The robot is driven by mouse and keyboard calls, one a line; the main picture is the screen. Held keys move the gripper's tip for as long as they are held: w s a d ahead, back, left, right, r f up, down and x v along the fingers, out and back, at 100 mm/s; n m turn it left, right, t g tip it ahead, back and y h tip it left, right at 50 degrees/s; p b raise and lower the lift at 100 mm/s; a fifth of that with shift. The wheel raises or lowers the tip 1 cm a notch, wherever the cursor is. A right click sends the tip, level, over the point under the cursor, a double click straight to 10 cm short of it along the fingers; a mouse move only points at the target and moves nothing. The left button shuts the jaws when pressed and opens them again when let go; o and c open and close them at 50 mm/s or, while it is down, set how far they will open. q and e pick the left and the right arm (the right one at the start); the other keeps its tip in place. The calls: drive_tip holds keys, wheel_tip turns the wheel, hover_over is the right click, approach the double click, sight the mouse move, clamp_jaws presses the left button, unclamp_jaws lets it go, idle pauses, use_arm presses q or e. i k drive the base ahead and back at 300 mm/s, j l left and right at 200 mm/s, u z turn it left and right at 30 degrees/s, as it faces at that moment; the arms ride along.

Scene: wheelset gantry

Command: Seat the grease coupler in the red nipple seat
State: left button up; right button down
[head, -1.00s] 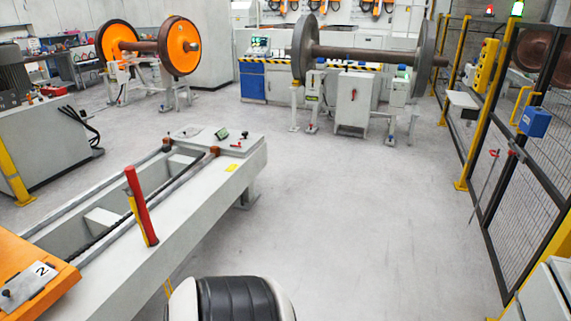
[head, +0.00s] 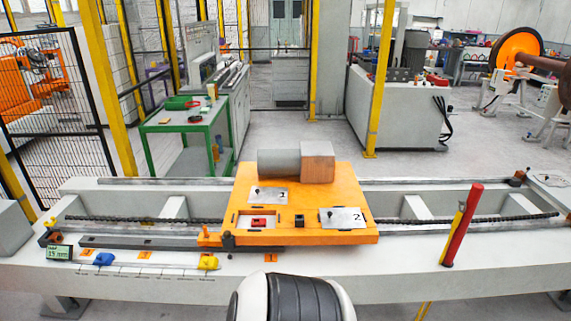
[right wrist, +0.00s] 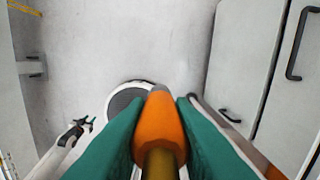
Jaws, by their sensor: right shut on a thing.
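In the right wrist view, my right gripper (right wrist: 160,108) has its two green fingers closed on the grease coupler (right wrist: 158,128), an orange body with a grey tip and a brass-coloured lower part. It is held over the pale floor, away from the gantry. In the head view, a small red piece, seemingly the red nipple seat (head: 259,222), lies in a pale recess on the orange carriage (head: 320,205). What looks like my left gripper (right wrist: 76,130) shows small in the right wrist view; its jaw opening is unclear. Neither gripper shows in the head view.
The orange carriage sits on the long pale gantry bed (head: 400,262), with a grey cylinder and a brown block on top. A red upright post (head: 462,225) stands to its right. Blue (head: 104,259) and yellow (head: 208,262) pieces lie on the front ledge. Cabinets with dark handles (right wrist: 295,45) stand right of my right gripper.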

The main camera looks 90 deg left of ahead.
sight(259, 223)
drive_tip(key=j+u, duration=0.1)
drive_tip(key=u, duration=0.4)
drive_tip(key=j+u, duration=0.1)
drive_tip(key=u, duration=0.9)
drive_tip(key=i+j+u, duration=0.1)
drive_tip(key=u, duration=0.4)
drive_tip(key=i+j+u, duration=0.1)
drive_tip(key=u, duration=0.3)
drive_tip(key=i+j+u, duration=0.1)
drive_tip(key=u, duration=0.3)
drive_tip(key=i+u, duration=0.2)
drive_tip(key=u, duration=0.25)
drive_tip(key=i+u, duration=0.15)
drive_tip(key=u, duration=0.25)
drive_tip(key=i+l+u, duration=0.15)
drive_tip(key=i, duration=0.25)
drive_tip(key=i+l+u, duration=0.1)
drive_tip(key=i+l, duration=0.15)
drive_tip(key=i, duration=0.15)
